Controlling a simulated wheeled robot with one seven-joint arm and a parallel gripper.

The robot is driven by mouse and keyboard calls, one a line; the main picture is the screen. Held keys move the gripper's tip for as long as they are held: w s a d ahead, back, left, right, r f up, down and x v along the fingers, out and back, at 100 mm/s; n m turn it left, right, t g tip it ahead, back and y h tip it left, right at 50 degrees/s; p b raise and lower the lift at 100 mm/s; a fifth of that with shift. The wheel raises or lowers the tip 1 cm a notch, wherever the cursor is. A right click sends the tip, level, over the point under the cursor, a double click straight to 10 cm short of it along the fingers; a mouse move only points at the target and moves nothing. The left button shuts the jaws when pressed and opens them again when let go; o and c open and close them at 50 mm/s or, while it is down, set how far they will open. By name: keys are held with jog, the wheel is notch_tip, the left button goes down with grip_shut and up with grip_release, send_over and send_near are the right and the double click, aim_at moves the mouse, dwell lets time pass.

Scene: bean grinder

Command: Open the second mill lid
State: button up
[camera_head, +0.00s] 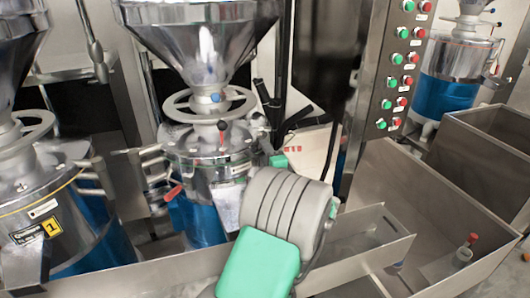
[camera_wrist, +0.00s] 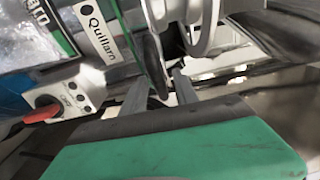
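The second mill (camera_head: 205,215) stands in the middle of the head view, with a blue body, a metal top and a steel hopper (camera_head: 195,45) above it. Its top section (camera_head: 205,150), with a ring handwheel (camera_head: 180,105), looks closed, but my arm hides part of its right side. My gripper is at the mill's right side; its fingers are hidden in the head view. In the wrist view, the two fingers of my gripper (camera_wrist: 160,80) stand apart. A dark rounded part (camera_wrist: 153,62) shows between or just beyond the fingertips; I cannot tell whether they touch it.
The first mill (camera_head: 50,215), labelled 1, stands close on the left. A button panel (camera_head: 392,75) on a post is right of the second mill. Metal troughs (camera_head: 440,205) fill the lower right. A red-handled lever (camera_wrist: 42,114) is left of my fingers.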

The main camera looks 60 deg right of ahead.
grip_shut()
dwell(1.2)
